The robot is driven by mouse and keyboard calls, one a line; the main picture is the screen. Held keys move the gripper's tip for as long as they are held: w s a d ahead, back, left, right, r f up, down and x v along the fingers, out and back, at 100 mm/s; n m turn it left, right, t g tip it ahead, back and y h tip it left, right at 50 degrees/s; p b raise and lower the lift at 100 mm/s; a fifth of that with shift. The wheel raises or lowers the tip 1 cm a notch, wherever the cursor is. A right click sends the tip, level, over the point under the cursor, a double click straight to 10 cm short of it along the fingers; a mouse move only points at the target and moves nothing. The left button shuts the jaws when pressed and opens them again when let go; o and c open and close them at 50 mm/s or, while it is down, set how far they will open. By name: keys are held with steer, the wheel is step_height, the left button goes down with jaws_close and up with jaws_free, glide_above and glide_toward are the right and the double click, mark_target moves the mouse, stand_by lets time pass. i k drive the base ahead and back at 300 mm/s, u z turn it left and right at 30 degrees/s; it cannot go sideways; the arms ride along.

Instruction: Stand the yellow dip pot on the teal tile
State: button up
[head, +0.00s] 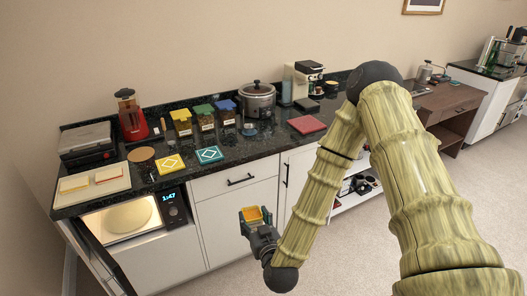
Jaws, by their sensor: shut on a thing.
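My gripper (254,222) is shut on the yellow dip pot (253,214), a small yellow-orange open pot that looks roughly upright. It is held in the air in front of the white cabinet fronts, below and to the right of the tiles. The teal tile (209,155) lies flat on the dark counter near its front edge. Part of the pot is hidden by the fingers.
A yellow tile (171,163) lies left of the teal tile. Lidded jars (205,119), a red blender (132,121) and a slow cooker (257,99) stand behind. A red board (307,124) lies to the right. Below left, a microwave (130,217) stands open.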

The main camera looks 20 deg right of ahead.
mark_target(209, 154)
steer(key=z, duration=2)
steer(key=k, duration=1.1)
steer(key=u, duration=2.15)
steer(key=i, duration=1.5)
